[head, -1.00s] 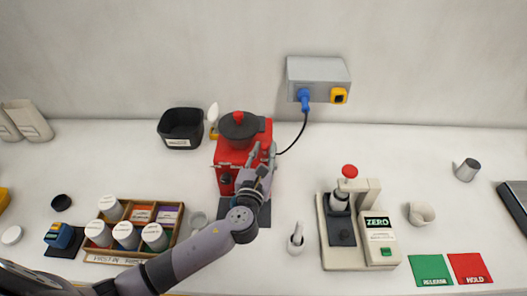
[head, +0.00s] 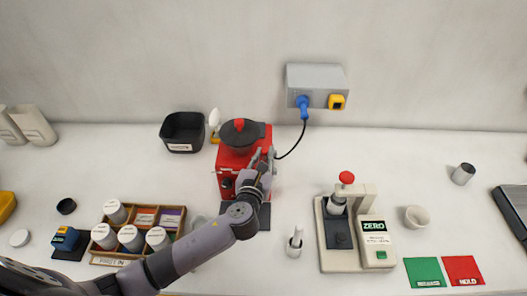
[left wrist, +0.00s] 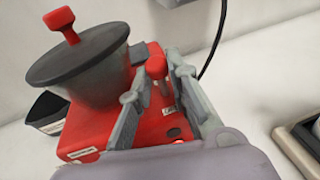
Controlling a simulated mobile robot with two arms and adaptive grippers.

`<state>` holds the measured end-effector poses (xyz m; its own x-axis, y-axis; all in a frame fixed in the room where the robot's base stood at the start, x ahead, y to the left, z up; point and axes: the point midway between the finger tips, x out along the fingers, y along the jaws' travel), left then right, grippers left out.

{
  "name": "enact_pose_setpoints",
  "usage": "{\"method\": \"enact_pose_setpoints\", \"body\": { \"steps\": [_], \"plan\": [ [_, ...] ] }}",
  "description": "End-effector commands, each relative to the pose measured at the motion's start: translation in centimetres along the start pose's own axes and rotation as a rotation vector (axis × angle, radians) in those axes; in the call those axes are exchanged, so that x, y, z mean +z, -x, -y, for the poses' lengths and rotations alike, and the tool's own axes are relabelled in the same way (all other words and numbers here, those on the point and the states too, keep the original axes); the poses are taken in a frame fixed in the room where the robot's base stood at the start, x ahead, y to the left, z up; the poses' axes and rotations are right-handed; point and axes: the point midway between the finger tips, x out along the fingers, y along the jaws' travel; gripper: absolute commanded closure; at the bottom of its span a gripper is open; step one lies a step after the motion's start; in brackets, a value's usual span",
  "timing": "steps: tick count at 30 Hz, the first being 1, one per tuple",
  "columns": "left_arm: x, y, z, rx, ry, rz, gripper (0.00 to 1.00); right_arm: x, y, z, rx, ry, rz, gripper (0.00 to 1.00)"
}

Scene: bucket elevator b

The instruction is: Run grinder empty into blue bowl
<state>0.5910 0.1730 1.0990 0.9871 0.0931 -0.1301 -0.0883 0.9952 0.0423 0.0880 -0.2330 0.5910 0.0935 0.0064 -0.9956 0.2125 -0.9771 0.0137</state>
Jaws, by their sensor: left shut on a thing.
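The red grinder (head: 229,182) with its dark round hopper lid (head: 228,136) stands against the back of the counter. My left gripper (head: 263,159) is at its right side. In the left wrist view the fingers stand on either side of a small red-knobbed lever (left wrist: 157,68) on the grinder and are shut on it. The lid with its red knob (left wrist: 64,24) is to the left there. A small red light glows low on the grinder. My left arm covers part of the grinder's front and base. I cannot make out a blue bowl. My right gripper is out of view.
A black bin (head: 182,132) stands left of the grinder. A wooden tray (head: 110,259) of white-lidded jars is at front left. A scale (head: 345,258) marked ZERO stands to the right. A cord runs to a wall box (head: 316,78). Green and red mats lie at front right.

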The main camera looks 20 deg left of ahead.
Motion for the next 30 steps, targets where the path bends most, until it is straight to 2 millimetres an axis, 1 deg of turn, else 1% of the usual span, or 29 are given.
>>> {"method": "enact_pose_setpoints", "body": {
  "steps": [1,3,18,24,30],
  "plan": [
    [0.8,-0.1,0.0,-0.003,0.006,-0.029,1.00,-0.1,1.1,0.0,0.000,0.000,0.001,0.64],
    [0.8,-0.2,-0.1,-0.006,0.015,-0.079,1.00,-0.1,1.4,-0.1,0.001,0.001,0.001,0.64],
    [1.1,-1.7,-0.4,-0.030,0.080,-0.438,1.00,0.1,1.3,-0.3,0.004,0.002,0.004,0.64],
    [1.0,-2.0,-0.5,-0.034,0.096,-0.523,1.00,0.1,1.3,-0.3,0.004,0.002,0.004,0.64],
    [1.0,-2.1,-0.5,-0.037,0.104,-0.562,1.00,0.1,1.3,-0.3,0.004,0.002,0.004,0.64]
  ]
}}
